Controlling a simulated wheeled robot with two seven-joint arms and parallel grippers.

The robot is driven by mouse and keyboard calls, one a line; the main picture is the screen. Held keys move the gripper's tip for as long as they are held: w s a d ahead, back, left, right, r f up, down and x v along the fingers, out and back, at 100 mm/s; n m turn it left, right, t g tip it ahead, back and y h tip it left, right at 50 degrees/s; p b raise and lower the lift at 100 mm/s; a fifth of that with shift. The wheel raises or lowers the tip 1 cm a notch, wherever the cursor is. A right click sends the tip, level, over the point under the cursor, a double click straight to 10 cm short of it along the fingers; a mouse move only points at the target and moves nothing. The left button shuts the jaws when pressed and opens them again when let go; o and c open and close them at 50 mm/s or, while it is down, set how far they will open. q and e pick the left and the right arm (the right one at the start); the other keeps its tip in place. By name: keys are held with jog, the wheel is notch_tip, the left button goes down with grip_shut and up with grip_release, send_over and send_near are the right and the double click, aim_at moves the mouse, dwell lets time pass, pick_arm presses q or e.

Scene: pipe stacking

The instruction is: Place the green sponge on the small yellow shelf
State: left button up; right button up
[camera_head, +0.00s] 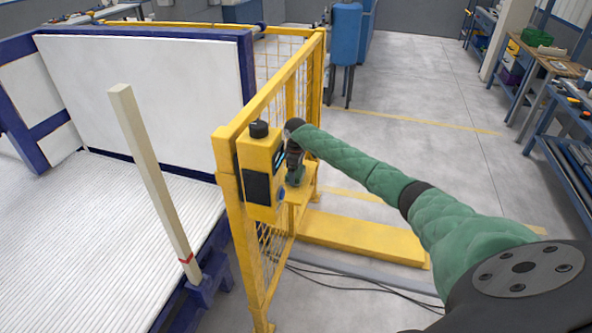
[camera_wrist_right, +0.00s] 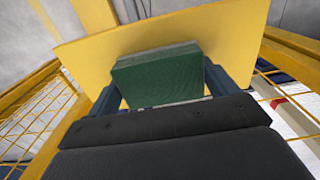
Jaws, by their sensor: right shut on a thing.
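The green sponge (camera_wrist_right: 158,80) is between the two fingers of my right gripper (camera_wrist_right: 162,84), which is shut on it. The small yellow shelf (camera_wrist_right: 236,30) is a flat plate right at the sponge in the right wrist view. I cannot tell whether the sponge touches it. In the head view my right gripper (camera_head: 294,170) points down at the shelf (camera_head: 302,193), beside the yellow control box. The sponge is hard to make out there. My left gripper is not in view.
The yellow control box (camera_head: 261,165) with a black knob is mounted on the yellow mesh fence (camera_head: 300,95), close left of my right gripper. A pale post (camera_head: 150,175) stands further left. Cables lie on the floor. Open floor (camera_head: 420,85) lies behind my right arm.

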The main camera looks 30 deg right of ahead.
aim_at(296, 171)
jog(key=shift+f, duration=0.15)
jog(key=o, duration=0.7)
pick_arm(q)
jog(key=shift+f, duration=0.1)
pick_arm(e)
jog(key=shift+r, duration=0.25)
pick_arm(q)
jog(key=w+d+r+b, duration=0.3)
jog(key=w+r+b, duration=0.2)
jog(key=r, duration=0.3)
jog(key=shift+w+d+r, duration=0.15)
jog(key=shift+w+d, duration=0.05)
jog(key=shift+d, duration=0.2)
pick_arm(e)
notch_tip(296, 171, up, 12)
jog(key=shift+f, duration=0.2)
jog(key=shift+f, duration=0.1)
